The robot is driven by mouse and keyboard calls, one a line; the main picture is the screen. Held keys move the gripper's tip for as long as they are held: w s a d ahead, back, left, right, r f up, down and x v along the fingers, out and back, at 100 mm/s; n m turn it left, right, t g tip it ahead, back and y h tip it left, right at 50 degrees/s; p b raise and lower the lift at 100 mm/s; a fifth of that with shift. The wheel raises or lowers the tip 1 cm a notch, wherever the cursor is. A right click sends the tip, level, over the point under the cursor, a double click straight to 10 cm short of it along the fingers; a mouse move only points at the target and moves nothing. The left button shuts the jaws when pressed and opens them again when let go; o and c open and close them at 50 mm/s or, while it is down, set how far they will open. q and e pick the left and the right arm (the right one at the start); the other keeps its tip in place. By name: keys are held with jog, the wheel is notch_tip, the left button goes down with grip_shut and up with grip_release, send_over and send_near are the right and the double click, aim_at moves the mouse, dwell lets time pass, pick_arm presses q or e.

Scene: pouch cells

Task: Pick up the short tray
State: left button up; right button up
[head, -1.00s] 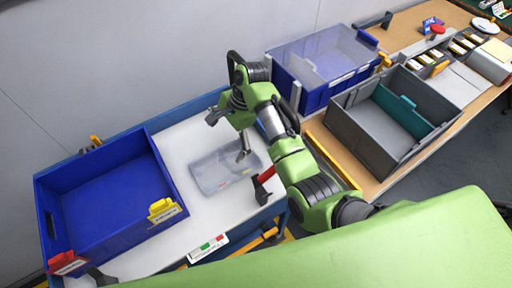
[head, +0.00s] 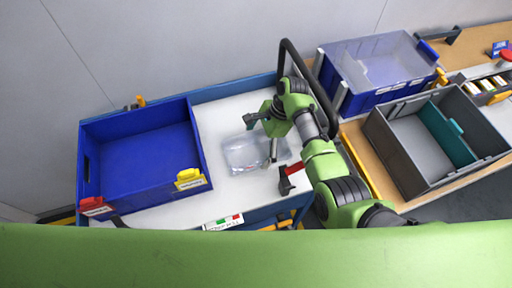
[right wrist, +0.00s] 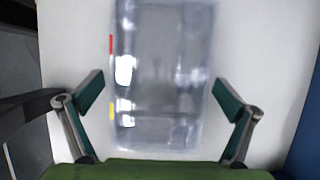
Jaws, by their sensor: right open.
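The short tray (head: 240,153) is a low, clear, see-through tray lying on the white top of the cart, right of the blue bin. My right gripper (head: 270,150) is over its right part in the head view and hides some of it. In the right wrist view the tray (right wrist: 160,75) lies ahead, with a red and a yellow mark along its left edge. The right gripper (right wrist: 161,100) is open there, one finger to each side of the tray, and grips nothing. I cannot tell the height of the fingers over it. My left gripper is not in view.
A deep blue bin (head: 86,160) with yellow and red clips stands on the left of the cart top (head: 215,112). A lidded blue box (head: 350,103) and a grey crate (head: 415,185) with a teal divider stand on the wooden bench at right.

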jog(key=c, duration=1.1)
jog(key=shift+r, duration=0.1)
